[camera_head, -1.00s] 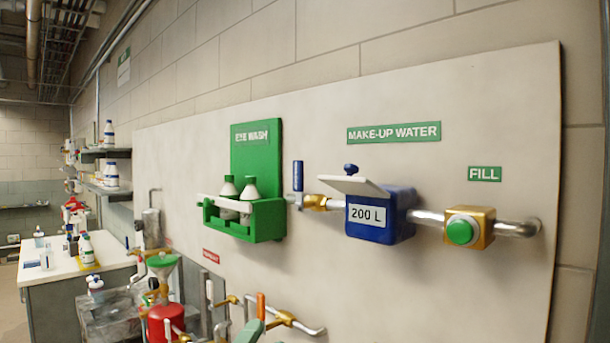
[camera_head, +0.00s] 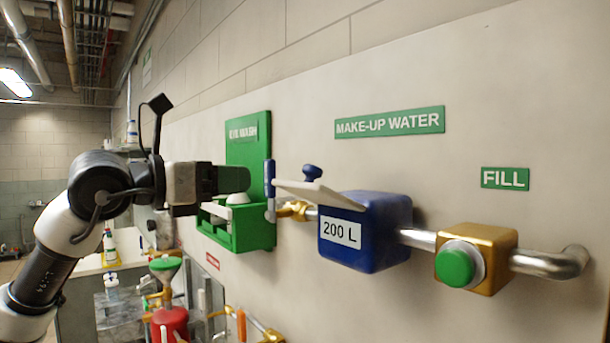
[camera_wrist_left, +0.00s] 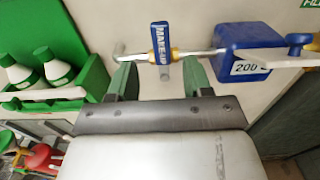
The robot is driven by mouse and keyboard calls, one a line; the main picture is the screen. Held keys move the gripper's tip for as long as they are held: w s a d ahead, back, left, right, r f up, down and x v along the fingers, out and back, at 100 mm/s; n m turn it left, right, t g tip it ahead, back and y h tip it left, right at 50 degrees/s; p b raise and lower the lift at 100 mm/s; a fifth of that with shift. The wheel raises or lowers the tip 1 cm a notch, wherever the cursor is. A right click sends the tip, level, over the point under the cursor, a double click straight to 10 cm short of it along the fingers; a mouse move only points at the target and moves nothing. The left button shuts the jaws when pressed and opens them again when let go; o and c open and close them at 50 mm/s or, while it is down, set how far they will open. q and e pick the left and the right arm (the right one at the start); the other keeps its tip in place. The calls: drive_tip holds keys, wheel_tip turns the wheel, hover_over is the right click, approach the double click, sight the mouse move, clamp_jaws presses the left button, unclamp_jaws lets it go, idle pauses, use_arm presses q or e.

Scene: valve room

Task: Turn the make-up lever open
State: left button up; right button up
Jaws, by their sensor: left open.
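The make-up lever (camera_head: 269,180) has an upright blue handle, standing crosswise to its horizontal pipe, left of the blue 200 L box (camera_head: 366,232). In the left wrist view the lever (camera_wrist_left: 160,42) carries lettering and stands centred ahead of the gap between my fingers. My left gripper (camera_head: 240,180) comes in from the left, just short of the lever in the head view. In the left wrist view the left gripper (camera_wrist_left: 160,80) is open, with green fingers apart and nothing between them. My right gripper is not in view.
The green eye wash holder (camera_head: 262,237) with white bottles (camera_wrist_left: 55,70) is close left of the lever. A white flap (camera_head: 305,192) sticks out above the box. A brass block with a green button (camera_head: 455,268) is farther right. A red vessel (camera_head: 170,323) stands lower left.

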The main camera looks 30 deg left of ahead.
sight(266, 175)
use_arm(q)
drive_tip(key=p+x, duration=0.1)
drive_tip(key=x, duration=0.1)
drive_tip(key=p+x, duration=0.1)
drive_tip(key=p, duration=0.1)
drive_tip(key=shift+w+d+r, duration=0.25)
drive_tip(key=shift+w+r, duration=0.1)
drive_tip(key=shift+r, duration=0.05)
drive_tip(key=p+x, duration=0.1)
drive_tip(key=x, duration=0.3)
drive_tip(key=shift+a+f, duration=0.1)
drive_tip(key=shift+f, duration=0.1)
drive_tip(key=shift+w+d+p, duration=0.2)
drive_tip(key=shift+w+p, duration=0.1)
drive_tip(key=shift+w, duration=0.2)
drive_tip(key=shift+f, duration=0.1)
drive_tip(key=c, duration=0.5)
clamp_jaws()
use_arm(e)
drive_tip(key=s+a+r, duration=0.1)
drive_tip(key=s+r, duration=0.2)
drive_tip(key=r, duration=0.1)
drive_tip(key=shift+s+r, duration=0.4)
